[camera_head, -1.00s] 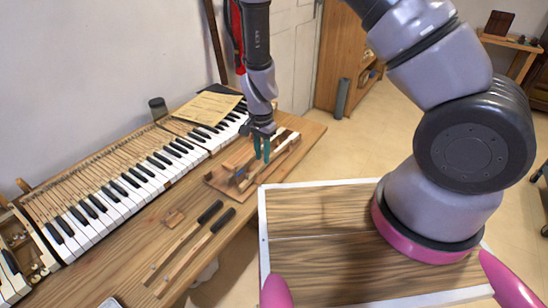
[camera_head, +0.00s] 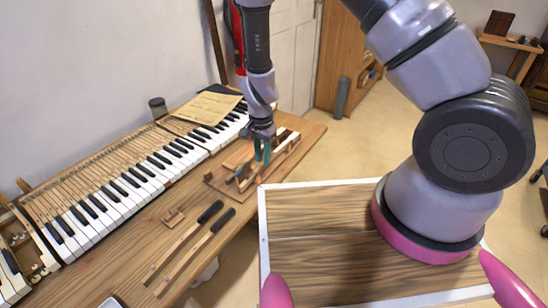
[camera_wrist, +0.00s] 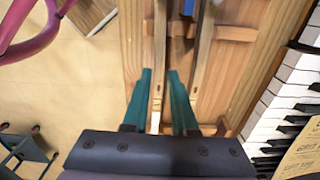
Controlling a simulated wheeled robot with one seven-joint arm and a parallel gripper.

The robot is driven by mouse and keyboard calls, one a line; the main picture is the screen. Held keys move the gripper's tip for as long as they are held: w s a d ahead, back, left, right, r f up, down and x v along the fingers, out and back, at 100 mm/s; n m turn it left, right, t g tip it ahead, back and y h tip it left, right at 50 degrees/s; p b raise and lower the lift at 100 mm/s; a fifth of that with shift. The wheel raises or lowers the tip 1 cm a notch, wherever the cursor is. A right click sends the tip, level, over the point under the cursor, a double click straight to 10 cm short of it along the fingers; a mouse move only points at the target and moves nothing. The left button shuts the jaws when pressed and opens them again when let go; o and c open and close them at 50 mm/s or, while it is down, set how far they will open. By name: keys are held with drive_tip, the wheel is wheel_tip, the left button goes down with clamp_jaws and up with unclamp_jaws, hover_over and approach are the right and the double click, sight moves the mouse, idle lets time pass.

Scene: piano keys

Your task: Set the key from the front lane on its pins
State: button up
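My gripper (camera_head: 263,153) points down over a wooden rack (camera_head: 219,187) with long lanes, on the right part of the bench. It also shows in the wrist view (camera_wrist: 158,75), with its two teal fingers apart. A thin wooden key (camera_wrist: 157,55) runs lengthwise between the fingertips, with a visible gap beside it; how deep the fingers reach is unclear. Another wooden strip (camera_wrist: 203,50) lies to its right in the rack. The keyboard (camera_head: 125,195) stands behind the rack, along the wall; I cannot make out bare pins in it.
Two loose black-ended keys (camera_head: 190,235) lie on the bench (camera_head: 130,262) in front of the keyboard, near a small wooden block (camera_head: 173,216). A paper sheet (camera_head: 207,107) lies over the keyboard's far part. A dark cup (camera_head: 157,106) stands behind it.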

drive_tip(key=shift+f, duration=0.5)
clamp_jaws()
idle(1.5)
